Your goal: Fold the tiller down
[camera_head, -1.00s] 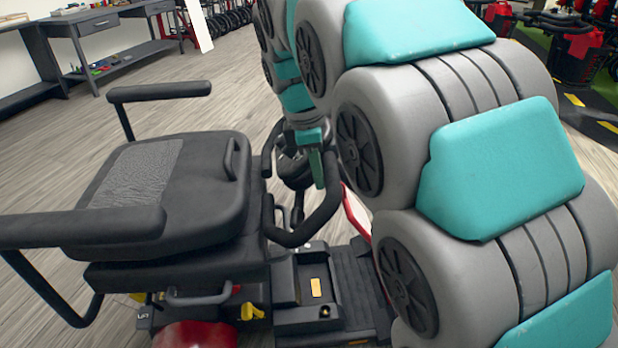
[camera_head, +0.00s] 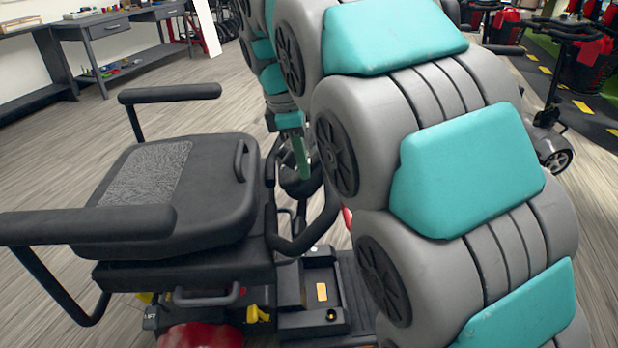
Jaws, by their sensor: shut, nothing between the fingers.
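The scooter's tiller handlebar (camera_head: 312,228) is a black loop that stands upright in front of the seat (camera_head: 190,200), with its grip end curving toward the seat. Its right part and most of the tiller column are hidden behind my grey and teal arm. My gripper (camera_head: 302,160) is at the handlebar's upper part, with a green finger showing in front of the dark tiller parts. It is shut with nothing seen in it. I cannot tell whether it touches the tiller.
The scooter has two armrests (camera_head: 170,93) and a black footboard (camera_head: 322,290). A grey workbench (camera_head: 120,30) stands at the back left. Another scooter (camera_head: 552,120) and red baskets are at the back right. Wood floor is clear left of the seat.

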